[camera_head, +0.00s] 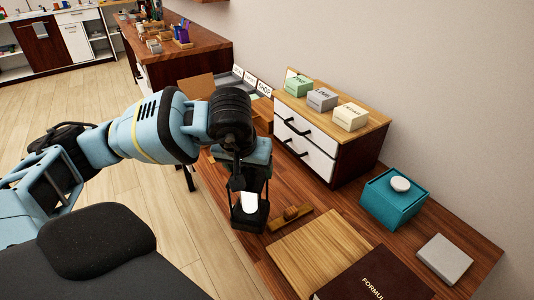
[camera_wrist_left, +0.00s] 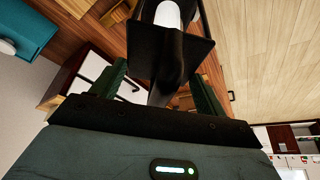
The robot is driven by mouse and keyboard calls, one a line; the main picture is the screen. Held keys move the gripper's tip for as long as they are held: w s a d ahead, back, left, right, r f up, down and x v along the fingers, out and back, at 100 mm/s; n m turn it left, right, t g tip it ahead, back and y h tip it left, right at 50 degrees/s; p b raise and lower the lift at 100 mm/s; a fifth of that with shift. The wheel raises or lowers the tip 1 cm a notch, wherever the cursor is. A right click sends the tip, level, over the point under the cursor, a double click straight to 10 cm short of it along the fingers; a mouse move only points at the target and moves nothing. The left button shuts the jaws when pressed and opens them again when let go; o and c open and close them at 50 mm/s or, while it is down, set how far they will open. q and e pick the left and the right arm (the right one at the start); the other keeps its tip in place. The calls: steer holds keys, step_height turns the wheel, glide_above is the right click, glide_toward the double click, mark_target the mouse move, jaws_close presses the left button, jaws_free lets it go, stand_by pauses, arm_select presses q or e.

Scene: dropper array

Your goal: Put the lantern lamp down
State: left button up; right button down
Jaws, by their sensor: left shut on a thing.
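The lantern lamp (camera_head: 249,203) is black with a glowing white cylinder inside. In the head view it hangs upright below my left gripper (camera_head: 250,172), over or at the left edge of the wooden desk (camera_head: 291,197). I cannot tell whether its base touches the desk. In the left wrist view the lantern lamp (camera_wrist_left: 172,48) sits between the green fingers of my left gripper (camera_wrist_left: 160,88), which are shut on its upper part. My right gripper is not in view.
Right of the lamp lie a small wooden piece (camera_head: 290,216), a light wooden board (camera_head: 322,248) and a dark book (camera_head: 375,281). A teal box (camera_head: 390,203) and a grey block (camera_head: 444,260) stand farther right. A drawer cabinet (camera_head: 348,165) with small labelled boxes stands at the back.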

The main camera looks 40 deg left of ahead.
arm_select(q)
steer(key=w+a, duration=0.2)
steer(key=w, duration=0.7)
steer(key=shift+w+f, duration=0.25)
steer(key=shift+f, duration=0.05)
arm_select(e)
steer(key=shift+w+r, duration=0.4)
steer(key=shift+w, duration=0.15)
arm_select(q)
steer(key=shift+s+p+x, duration=0.1)
steer(key=shift+p+x, duration=0.1)
steer(key=shift+x, duration=0.7)
steer(key=shift+s+p+x, duration=0.15)
steer(key=shift+p+x, duration=0.05)
steer(key=shift+x, duration=0.7)
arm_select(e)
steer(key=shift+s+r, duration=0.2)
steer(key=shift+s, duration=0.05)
arm_select(q)
steer(key=shift+d+f, duration=0.2)
steer(key=shift+f, duration=0.1)
steer(key=o, duration=1.7)
steer(key=shift+f, duration=0.1)
steer(key=o, duration=0.4)
steer(key=shift+s, duration=0.1)
steer(key=shift+c, duration=0.2)
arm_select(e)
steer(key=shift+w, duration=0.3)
